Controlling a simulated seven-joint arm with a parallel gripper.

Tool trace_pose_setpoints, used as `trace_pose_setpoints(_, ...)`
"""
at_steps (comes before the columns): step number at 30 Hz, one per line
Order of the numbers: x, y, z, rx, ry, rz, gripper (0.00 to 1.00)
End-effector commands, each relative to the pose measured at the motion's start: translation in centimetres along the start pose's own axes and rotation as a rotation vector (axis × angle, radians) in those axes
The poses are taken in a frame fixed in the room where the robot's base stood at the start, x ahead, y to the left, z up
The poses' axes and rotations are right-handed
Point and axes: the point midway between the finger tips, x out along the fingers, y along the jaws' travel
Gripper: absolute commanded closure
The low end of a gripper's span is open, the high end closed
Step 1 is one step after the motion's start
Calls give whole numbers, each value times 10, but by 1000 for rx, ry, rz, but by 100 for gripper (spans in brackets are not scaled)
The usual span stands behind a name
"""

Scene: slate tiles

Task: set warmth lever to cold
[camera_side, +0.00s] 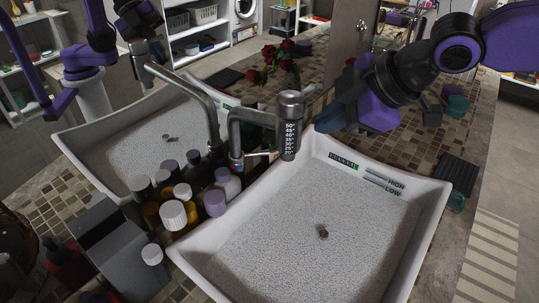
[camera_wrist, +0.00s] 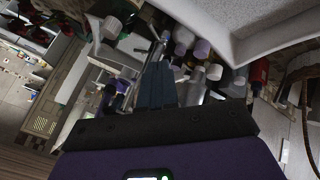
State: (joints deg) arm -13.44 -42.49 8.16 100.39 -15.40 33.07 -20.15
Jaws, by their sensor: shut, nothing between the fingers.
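Contact lower down cannot be judged. In the wrist view, its dark blue fingers (camera_wrist: 158,68) are together and hold nothing.
Several capped bottles (camera_side: 174,215) crowd the counter left of the near basin (camera_side: 260,262). Red roses (camera_side: 275,62) are beyond the tap. The near basin's inside is empty.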

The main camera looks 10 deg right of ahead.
Motion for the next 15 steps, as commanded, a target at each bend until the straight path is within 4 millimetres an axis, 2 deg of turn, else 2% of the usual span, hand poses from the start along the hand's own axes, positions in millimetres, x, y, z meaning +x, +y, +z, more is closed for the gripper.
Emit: trace_pose_setpoints(15,90,0,1,0,-4,-1,100)
